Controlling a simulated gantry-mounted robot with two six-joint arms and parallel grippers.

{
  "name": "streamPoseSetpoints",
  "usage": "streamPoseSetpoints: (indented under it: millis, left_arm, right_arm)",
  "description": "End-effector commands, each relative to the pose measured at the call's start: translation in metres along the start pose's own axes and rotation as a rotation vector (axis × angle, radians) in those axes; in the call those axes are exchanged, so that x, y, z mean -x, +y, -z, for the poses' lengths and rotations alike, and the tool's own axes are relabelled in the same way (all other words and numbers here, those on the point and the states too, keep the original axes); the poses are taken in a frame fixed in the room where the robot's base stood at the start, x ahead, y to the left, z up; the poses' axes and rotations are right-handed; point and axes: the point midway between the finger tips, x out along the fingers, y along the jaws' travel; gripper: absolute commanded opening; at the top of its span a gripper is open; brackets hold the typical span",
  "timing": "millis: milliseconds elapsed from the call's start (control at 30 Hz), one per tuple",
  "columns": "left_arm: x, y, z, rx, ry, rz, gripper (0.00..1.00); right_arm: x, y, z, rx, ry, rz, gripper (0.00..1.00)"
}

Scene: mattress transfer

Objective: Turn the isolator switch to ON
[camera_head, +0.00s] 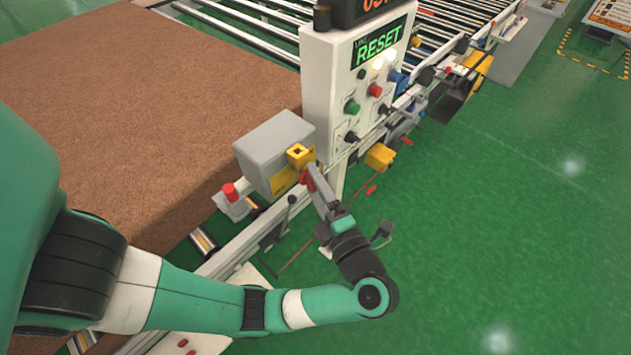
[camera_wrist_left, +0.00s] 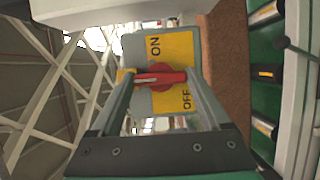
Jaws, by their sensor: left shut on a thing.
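The isolator switch is a grey box (camera_head: 272,150) beside the brown mattress in the head view. In the left wrist view its yellow plate (camera_wrist_left: 178,45) carries ON near the top and OFF lower right. The red handle (camera_wrist_left: 160,77) lies roughly sideways across the picture, between the two words. My left gripper (camera_head: 309,178) reaches the box's front face. In the left wrist view its two fingers (camera_wrist_left: 160,82) stand at either end of the red handle, shut on it. The fingers partly cover the plate. My right gripper is not in view.
A white control panel (camera_head: 335,85) with buttons and a RESET display stands just behind the box. The brown mattress (camera_head: 160,110) lies on the conveyor at left. A red button (camera_head: 230,191) sits left of the box. Green floor (camera_head: 520,220) is clear at right.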

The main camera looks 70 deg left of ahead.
Motion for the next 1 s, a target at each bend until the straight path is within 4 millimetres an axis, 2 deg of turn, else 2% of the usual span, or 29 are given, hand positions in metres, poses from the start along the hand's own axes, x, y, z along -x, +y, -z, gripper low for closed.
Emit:
streamPoseSetpoints:
  millis: [267,300,400,633,767,867,1000]
  left_arm:
    - [0.0,0.0,0.0,-0.003,0.0,-0.001,0.24]
    - [0.0,0.0,0.0,-0.003,0.0,-0.001,0.84]
    - [0.0,0.0,0.0,-0.002,0.0,-0.001,1.0]
    - [0.001,0.0,0.0,-0.001,0.0,0.0,1.0]
    - [0.01,0.0,-0.001,-0.001,-0.003,0.0,1.0]
    - [0.028,0.0,-0.001,0.0,-0.005,0.0,1.0]
    - [0.064,-0.008,-0.001,0.003,-0.007,0.001,1.0]
  right_arm:
    - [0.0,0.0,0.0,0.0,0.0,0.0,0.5]
    - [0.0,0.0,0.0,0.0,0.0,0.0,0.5]
    - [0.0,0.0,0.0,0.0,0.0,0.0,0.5]
    - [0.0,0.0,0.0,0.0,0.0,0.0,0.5]
    - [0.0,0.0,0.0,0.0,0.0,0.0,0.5]
    - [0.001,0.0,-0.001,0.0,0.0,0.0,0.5]
    - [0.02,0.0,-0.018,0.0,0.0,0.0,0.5]
